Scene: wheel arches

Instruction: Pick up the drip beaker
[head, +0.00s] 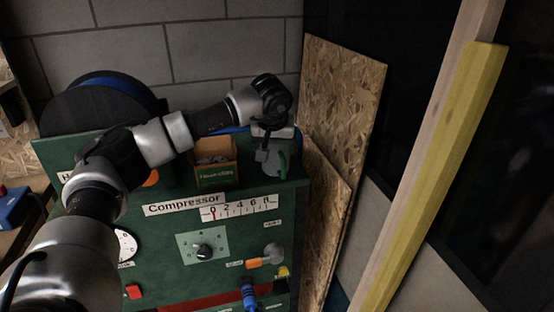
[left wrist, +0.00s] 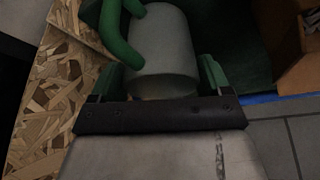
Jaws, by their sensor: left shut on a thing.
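The drip beaker (head: 272,165) is a grey cylinder with a green handle, at the right end of the compressor's green top. In the left wrist view the beaker (left wrist: 167,40) fills the upper middle, its green handle on the left side. My left gripper (head: 270,151) comes down over it from above and is shut on it, with a green finger on each side of the beaker. I cannot tell whether the beaker's base touches the top. My right gripper is not in view.
A small open cardboard box (head: 215,172) with a green label stands left of the beaker on the compressor (head: 165,240). A dark round reel is at the back left. Chipboard sheets (head: 340,100) lean close on the right, beside a yellow-edged beam (head: 440,170).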

